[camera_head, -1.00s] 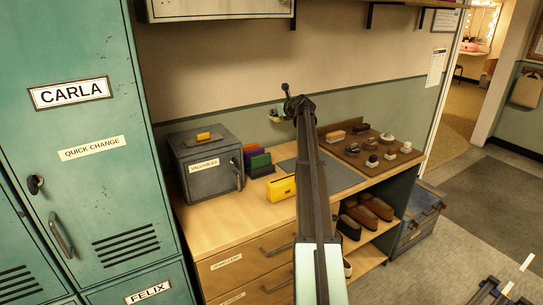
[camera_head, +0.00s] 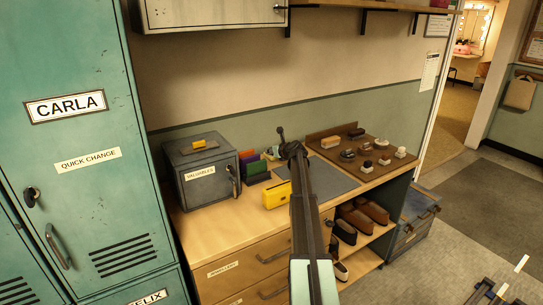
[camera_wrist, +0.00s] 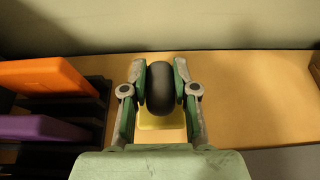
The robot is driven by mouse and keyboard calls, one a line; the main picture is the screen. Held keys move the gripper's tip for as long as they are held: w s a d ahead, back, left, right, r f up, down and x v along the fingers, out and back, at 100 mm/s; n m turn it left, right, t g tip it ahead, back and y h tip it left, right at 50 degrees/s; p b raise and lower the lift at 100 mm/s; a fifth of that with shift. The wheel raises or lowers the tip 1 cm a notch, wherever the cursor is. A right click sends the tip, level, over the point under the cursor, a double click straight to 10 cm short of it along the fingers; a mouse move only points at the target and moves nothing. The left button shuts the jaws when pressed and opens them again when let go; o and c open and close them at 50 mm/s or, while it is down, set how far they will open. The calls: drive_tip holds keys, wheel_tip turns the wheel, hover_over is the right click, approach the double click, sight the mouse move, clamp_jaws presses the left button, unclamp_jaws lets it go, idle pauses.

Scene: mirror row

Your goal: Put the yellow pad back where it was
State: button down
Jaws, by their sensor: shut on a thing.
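My gripper (camera_wrist: 160,70) is shut on a dark rounded knob (camera_wrist: 160,90). Below the knob a yellow pad (camera_wrist: 160,122) shows between the fingers; the two look like one piece. In the head view my gripper (camera_head: 272,154) is at the back of the wooden counter, just right of the upright coloured cases; the pad is small and partly hidden there. I cannot tell whether the pad touches the counter. A brown tray (camera_head: 343,155) with several small knobbed pieces lies to the right.
An orange case (camera_wrist: 42,76) and a purple case (camera_wrist: 40,128) stand close left of my gripper. A grey safe (camera_head: 207,190), a yellow box (camera_head: 276,195) and a grey mat (camera_head: 330,180) are on the counter. The wall is close behind. Counter right of the gripper looks clear in the wrist view.

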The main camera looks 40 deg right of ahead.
drive_tip(key=shift+f, duration=1.35)
drive_tip(key=shift+f, duration=0.15)
drive_tip(key=c, duration=0.9)
unclamp_jaws()
drive_tip(key=b+v, duration=0.1)
drive_tip(key=v, duration=1.1)
drive_tip(key=shift+r+b, duration=0.25)
drive_tip(key=shift+b, duration=0.05)
